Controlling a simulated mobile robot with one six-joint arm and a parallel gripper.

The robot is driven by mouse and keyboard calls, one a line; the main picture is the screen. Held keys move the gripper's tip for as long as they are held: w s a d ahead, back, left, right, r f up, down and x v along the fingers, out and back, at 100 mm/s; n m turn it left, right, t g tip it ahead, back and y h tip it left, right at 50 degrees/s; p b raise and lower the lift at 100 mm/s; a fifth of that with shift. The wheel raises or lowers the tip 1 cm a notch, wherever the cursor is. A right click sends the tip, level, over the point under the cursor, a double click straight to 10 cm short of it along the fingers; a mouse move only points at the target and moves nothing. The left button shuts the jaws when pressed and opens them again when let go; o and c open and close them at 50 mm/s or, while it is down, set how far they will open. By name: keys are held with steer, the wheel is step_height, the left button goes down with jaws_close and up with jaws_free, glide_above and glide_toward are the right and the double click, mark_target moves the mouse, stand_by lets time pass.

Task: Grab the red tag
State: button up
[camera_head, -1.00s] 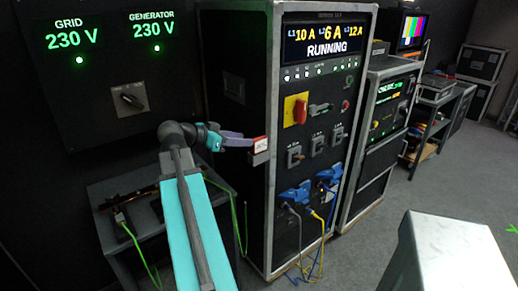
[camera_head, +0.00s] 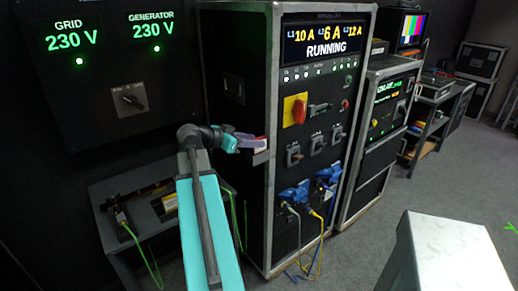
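The red tag (camera_head: 262,138) sits on a small grey ledge (camera_head: 262,158) on the left side of the tall black rack. Only a little of its red shows, with a pale part below. My gripper (camera_head: 255,142) comes in from the left, and its purple-grey fingers overlap the tag in this view. The fingers hide most of the tag. I cannot tell whether they are closed on it or lie around it.
The tall rack (camera_head: 258,218) with a lit RUNNING display stands right behind the ledge. A low grey table (camera_head: 103,192) with tools and cables is at the left. A switch panel (camera_head: 95,95) hangs above it. Open floor (camera_head: 360,245) lies to the right.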

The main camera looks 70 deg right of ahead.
mark_target(266, 141)
steer(key=shift+p+x, duration=0.5)
steer(key=shift+x, duration=1.3)
jaws_close()
